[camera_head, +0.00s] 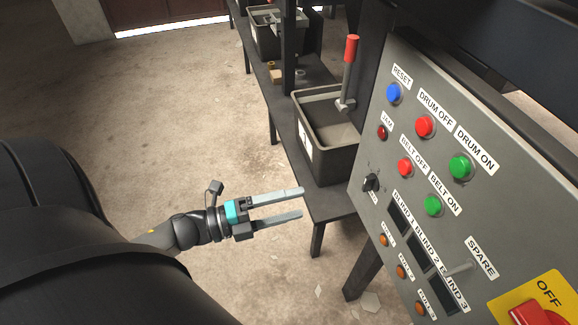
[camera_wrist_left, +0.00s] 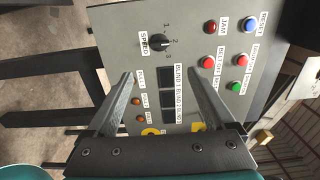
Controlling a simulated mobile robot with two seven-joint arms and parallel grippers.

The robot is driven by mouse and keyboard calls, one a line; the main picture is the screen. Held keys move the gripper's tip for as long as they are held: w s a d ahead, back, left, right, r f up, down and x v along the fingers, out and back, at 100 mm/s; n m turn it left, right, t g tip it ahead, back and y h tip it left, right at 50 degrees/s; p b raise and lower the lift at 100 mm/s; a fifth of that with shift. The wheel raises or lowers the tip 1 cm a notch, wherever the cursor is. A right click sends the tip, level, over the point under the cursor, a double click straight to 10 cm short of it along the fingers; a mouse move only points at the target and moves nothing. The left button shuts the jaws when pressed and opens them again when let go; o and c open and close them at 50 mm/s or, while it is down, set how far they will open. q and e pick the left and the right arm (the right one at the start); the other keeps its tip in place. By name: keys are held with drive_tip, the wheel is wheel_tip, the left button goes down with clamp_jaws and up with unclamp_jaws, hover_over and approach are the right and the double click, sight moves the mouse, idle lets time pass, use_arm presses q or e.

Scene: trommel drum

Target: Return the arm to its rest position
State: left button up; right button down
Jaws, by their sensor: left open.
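My left gripper (camera_head: 278,206) is open and empty. It is held in the air to the left of the grey control panel (camera_head: 452,130), with its two fingers pointing right toward the panel and apart from it. In the left wrist view, the open fingers of my left gripper (camera_wrist_left: 162,90) frame the panel (camera_wrist_left: 190,22), with the speed knob (camera_wrist_left: 158,41) and dark blind slots beyond them. My left arm (camera_head: 185,232) comes in from the left, partly hidden by a large black part of me. My right gripper is not in view.
The panel carries several buttons, among them a green drum-on button (camera_head: 461,167), and a red off switch (camera_head: 538,312) on yellow. A red-handled lever (camera_head: 350,62) stands by a dark bin (camera_head: 328,118) on a bench. The concrete floor (camera_head: 170,110) to the left is open.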

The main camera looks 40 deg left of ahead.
use_arm(q)
drive_tip(key=shift+f, duration=0.1)
idle(0.4)
drive_tip(key=s+a+f+n+g+y, duration=0.1)
drive_tip(key=a+f+n+y, duration=0.15)
drive_tip(key=f+n, duration=0.4)
drive_tip(key=s+a+f+n+g+y, duration=0.15)
drive_tip(key=f+n+y, duration=0.25)
drive_tip(key=f, duration=0.6)
drive_tip(key=s+a+f+n+g+y, duration=0.1)
drive_tip(key=a+f+n+y, duration=0.3)
drive_tip(key=f, duration=0.4)
drive_tip(key=s+d+f+n+g, duration=0.3)
drive_tip(key=s+f+n+g, duration=0.1)
drive_tip(key=s+f, duration=0.3)
drive_tip(key=s+d+f+n+g+y, duration=0.1)
drive_tip(key=s+d+f+n+g, duration=0.2)
drive_tip(key=s+f, duration=0.4)
drive_tip(key=s+n+g, duration=0.1)
drive_tip(key=s, duration=0.3)
drive_tip(key=shift+d+f+n, duration=0.15)
drive_tip(key=shift+n, duration=0.2)
